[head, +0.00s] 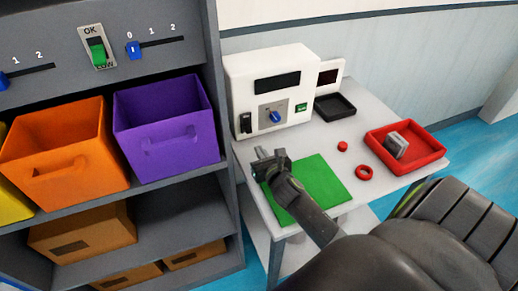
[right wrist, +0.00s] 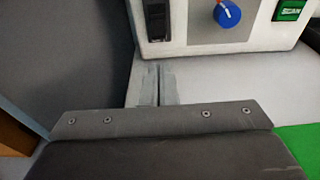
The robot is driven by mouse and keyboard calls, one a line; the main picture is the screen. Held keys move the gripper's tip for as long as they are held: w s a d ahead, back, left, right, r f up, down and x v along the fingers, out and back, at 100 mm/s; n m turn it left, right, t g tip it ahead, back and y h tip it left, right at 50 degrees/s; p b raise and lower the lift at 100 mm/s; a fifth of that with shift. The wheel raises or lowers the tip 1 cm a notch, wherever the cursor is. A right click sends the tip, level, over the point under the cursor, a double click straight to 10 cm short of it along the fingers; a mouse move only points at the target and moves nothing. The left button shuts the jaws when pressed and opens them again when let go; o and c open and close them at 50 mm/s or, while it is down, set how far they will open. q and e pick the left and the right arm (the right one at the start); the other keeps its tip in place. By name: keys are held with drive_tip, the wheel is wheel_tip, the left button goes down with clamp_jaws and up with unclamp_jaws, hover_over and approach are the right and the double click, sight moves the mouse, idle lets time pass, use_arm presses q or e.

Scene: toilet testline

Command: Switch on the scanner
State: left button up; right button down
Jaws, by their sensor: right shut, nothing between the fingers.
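The scanner is a white box (head: 240,75) at the back left of the table, with a dark display (head: 277,84), a black switch (head: 246,122), a blue knob (head: 276,116) and a green button (head: 302,107). In the right wrist view, the black switch (right wrist: 155,20), blue knob (right wrist: 228,13) and green button (right wrist: 290,10) show at the top. My right gripper (head: 260,155) is shut and empty, in front of the scanner's lower left, apart from the switch. Its closed fingers (right wrist: 158,86) point towards the scanner below the switch. My left gripper is not in view.
A green mat (head: 318,185) lies beside my right gripper. A red tray (head: 425,143) with a grey object, a black tray (head: 337,107) and small red parts (head: 364,173) are on the table. A shelf with an orange bin (head: 65,140) and purple bin (head: 165,125) stands at left.

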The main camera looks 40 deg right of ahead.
sight(248, 130)
drive_tip(key=b+x, duration=0.1)
drive_tip(key=x, duration=0.7)
drive_tip(key=shift+w, duration=0.15)
